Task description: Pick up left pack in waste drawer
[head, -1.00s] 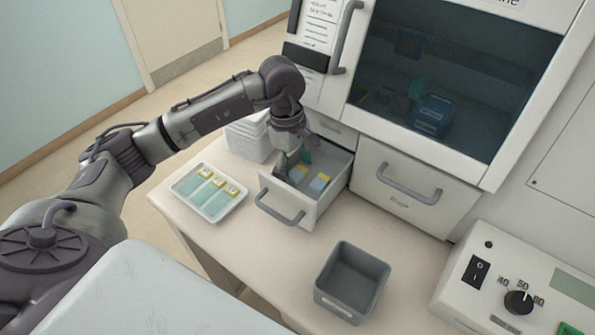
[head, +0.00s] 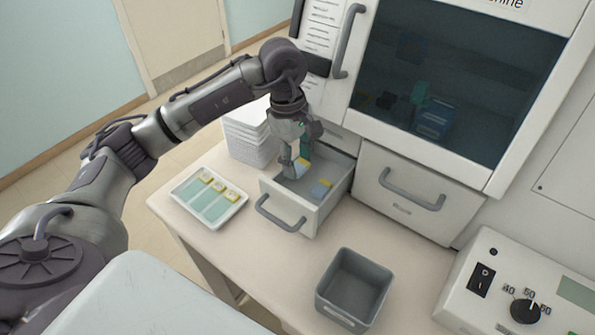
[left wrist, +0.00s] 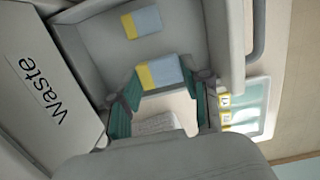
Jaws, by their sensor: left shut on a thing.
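The waste drawer (head: 328,199) stands pulled open, with its handle at the front. My left gripper (head: 297,163) is inside it, pointing down. It is shut on the left pack (head: 303,163), a pale blue pack with a yellow end. In the left wrist view the held pack (left wrist: 160,73) sits between the two teal-padded fingertips (left wrist: 162,80). It looks a little above the drawer floor. The other blue and yellow pack (head: 321,189) lies on the drawer floor, apart from the held one; it also shows in the left wrist view (left wrist: 143,22). My right gripper is not in view.
A white tray (head: 190,209) with several yellow-ended packs lies left of the drawer. A white stack (head: 246,143) stands behind the tray. An empty grey bin (head: 329,309) stands in front. A closed drawer (head: 408,198) is to the right. Bare table lies between tray and bin.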

